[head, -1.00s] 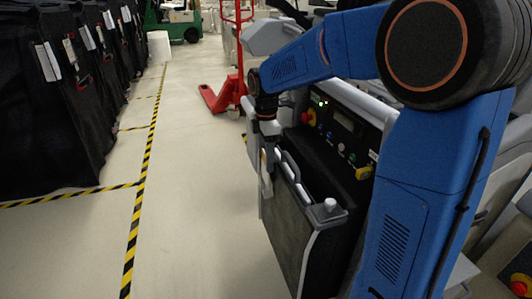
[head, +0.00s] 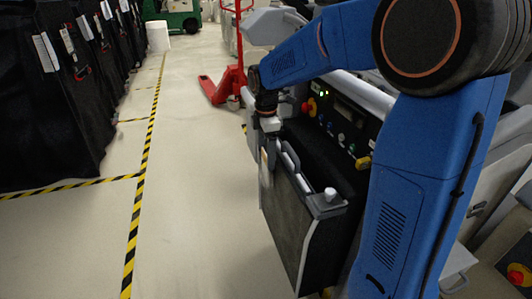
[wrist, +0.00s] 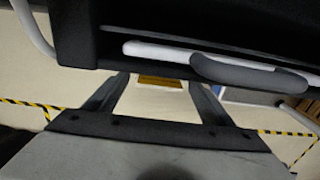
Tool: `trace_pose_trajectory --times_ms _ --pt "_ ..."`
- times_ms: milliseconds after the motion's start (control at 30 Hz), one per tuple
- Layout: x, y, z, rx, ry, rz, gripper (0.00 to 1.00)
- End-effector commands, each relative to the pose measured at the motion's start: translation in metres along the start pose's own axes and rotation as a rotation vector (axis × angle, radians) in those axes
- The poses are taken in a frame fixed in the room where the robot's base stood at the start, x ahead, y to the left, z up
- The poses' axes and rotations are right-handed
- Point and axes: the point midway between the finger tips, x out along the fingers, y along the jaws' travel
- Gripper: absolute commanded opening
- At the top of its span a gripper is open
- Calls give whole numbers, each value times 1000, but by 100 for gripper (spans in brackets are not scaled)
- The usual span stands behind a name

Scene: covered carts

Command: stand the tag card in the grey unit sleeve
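A narrow pale piece (head: 265,170), which looks like the tag card, stands upright just below the fingers against the unit's left edge. I cannot tell whether it sits in the sleeve. In the wrist view my gripper's two fingers (wrist: 158,88) are wide apart with a clear gap. An orange-brown strip (wrist: 160,82) shows between them; I cannot tell what it belongs to. The sleeve opening is not clear in either view.
The unit's grey handle (wrist: 248,73) and white bar (wrist: 160,50) lie close above the fingers in the wrist view. Black covered carts (head: 45,110) with white tags line the left. A red pallet truck (head: 228,85) stands behind. The striped aisle floor (head: 190,190) is clear.

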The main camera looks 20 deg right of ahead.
Motion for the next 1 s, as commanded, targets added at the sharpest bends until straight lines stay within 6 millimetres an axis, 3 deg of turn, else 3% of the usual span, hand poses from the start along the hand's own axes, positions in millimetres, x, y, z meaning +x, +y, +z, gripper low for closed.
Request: trace_pose_trajectory --times_ms 200,367,1000 --pt "-1 0 0 0 0 1 76" --pt "-15 1 0 0 0 3 76" --pt "-137 1 0 0 0 2 76"
